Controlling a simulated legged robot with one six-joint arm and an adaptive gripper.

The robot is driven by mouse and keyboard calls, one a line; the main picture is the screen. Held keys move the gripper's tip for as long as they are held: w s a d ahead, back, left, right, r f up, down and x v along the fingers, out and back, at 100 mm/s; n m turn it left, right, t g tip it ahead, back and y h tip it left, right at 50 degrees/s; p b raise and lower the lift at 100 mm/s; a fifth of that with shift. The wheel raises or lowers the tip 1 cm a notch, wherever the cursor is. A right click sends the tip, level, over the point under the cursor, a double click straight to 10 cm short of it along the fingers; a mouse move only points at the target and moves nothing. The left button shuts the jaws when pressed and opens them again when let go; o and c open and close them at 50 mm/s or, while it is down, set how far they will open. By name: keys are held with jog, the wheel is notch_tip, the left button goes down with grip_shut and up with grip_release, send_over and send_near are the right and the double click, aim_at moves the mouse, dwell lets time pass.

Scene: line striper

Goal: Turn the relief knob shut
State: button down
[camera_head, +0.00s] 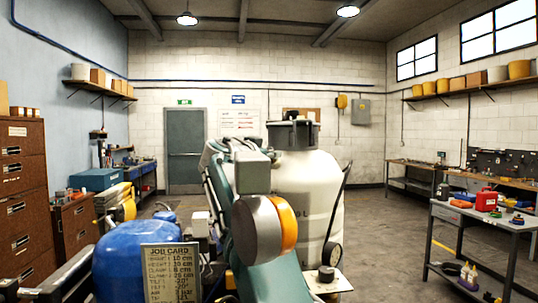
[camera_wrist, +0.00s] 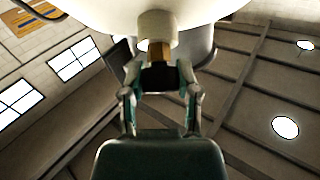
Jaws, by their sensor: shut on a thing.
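The large white tank (camera_head: 310,190) with a dark lid (camera_head: 292,135) stands ahead, partly behind my arm. In the wrist view its white underside (camera_wrist: 220,12) fills the top. A short white fitting (camera_wrist: 157,28) with a brass stem (camera_wrist: 159,50) comes down from it. A dark knob (camera_wrist: 160,77), which looks like the relief knob, sits at the stem's end. My gripper (camera_wrist: 160,72) has one finger on each side of this knob and is shut on it. The gripper and knob are hidden in the head view. How far the knob is turned cannot be told.
A blue tank (camera_head: 135,262) with a job card (camera_head: 171,272) is close at front left. A small dark knob (camera_head: 326,273) sits on a pale plate at the front. A metal cart (camera_head: 485,222) stands right. Open floor (camera_head: 385,240) lies between cart and tank.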

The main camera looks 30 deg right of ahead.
jog(key=shift+n+t, duration=0.3)
jog(key=n+t+y, duration=0.2)
jog(key=n, duration=0.2)
jog(key=shift+n+t, duration=0.4)
jog(key=n+t+y, duration=0.1)
jog(key=n+y, duration=0.1)
jog(key=n, duration=0.1)
jog(key=n+t+y, duration=0.1)
jog(key=n+y, duration=0.1)
jog(key=n, duration=0.1)
jog(key=shift+n, duration=0.3)
jog(key=n+y, duration=0.4)
jog(key=n, duration=0.1)
jog(key=shift+t, duration=0.4)
jog(key=shift+w+f+n+g+y, duration=0.1)
jog(key=shift+n+g+y, duration=0.2)
jog(key=shift+n+y, duration=1.05)
jog(key=shift+n, duration=0.65)
jog(key=shift+c, duration=1.7)
grip_release()
jog(key=shift+f, duration=0.1)
